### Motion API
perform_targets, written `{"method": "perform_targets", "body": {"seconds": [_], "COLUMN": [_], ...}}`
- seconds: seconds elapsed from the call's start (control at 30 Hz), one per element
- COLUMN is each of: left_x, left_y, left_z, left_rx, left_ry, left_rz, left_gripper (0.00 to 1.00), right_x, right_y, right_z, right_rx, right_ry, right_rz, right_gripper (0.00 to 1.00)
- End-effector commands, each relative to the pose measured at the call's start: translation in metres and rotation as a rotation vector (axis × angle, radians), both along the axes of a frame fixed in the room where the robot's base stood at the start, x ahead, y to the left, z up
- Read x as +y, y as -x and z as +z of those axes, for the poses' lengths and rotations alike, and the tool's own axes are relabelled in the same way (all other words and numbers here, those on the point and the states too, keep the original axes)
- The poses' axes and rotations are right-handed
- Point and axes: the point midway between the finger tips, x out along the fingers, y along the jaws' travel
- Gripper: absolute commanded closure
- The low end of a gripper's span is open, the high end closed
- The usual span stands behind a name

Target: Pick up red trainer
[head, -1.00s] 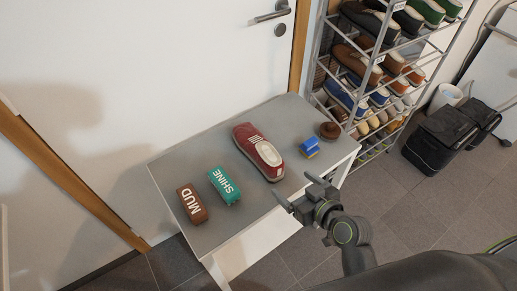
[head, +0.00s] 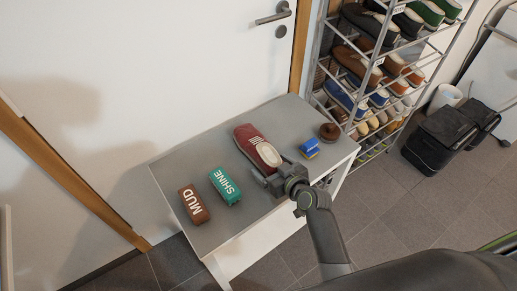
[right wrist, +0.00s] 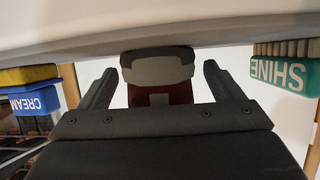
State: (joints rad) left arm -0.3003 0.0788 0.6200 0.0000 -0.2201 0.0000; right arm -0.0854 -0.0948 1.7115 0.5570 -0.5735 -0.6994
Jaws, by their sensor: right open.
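The red trainer (head: 249,138), with white stripes and a pale opening, lies on the grey tabletop (head: 185,158). My right gripper (head: 268,174) is open at the trainer's near end and hides part of it in the head view. In the right wrist view, the trainer's grey and dark red end (right wrist: 158,72) shows between the two spread fingers of my right gripper (right wrist: 160,82). I cannot tell whether either finger touches it. My left gripper is in neither view.
A brown MUD block (head: 193,204) and green SHINE brush (head: 225,187) lie left of the trainer. A blue and yellow CREAM item (head: 309,149) and a brown round item (head: 329,131) lie right. A shoe rack (head: 372,85) stands beyond the table's right side.

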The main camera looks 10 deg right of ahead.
Motion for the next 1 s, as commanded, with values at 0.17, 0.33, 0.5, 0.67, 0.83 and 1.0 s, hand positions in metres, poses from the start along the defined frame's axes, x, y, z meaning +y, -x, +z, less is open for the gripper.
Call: {"method": "perform_targets", "body": {"seconds": [0.17, 0.33, 0.5, 0.67, 0.83, 1.0], "left_x": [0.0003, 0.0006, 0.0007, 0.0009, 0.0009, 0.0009], "left_y": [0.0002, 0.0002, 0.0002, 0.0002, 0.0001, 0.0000], "left_z": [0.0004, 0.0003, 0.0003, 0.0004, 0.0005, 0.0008], "left_rx": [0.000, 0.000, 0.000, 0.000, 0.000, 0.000], "left_ry": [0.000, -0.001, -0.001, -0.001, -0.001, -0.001], "left_rz": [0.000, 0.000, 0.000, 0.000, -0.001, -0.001], "left_gripper": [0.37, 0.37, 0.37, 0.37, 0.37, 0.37], "right_x": [0.0023, 0.0023, 0.0022, 0.0022, 0.0022, 0.0022], "right_y": [-0.0064, -0.0063, -0.0062, -0.0061, -0.0064, -0.0065], "right_z": [-0.0028, -0.0029, -0.0029, -0.0029, -0.0019, -0.0008], "right_rx": [0.000, 0.000, 0.000, 0.000, -0.002, -0.003], "right_ry": [0.000, 0.000, -0.001, -0.001, -0.001, -0.001], "right_rz": [-0.001, -0.001, -0.001, -0.001, -0.001, -0.001], "right_gripper": [0.13, 0.13, 0.33, 0.54, 0.74, 0.74]}}
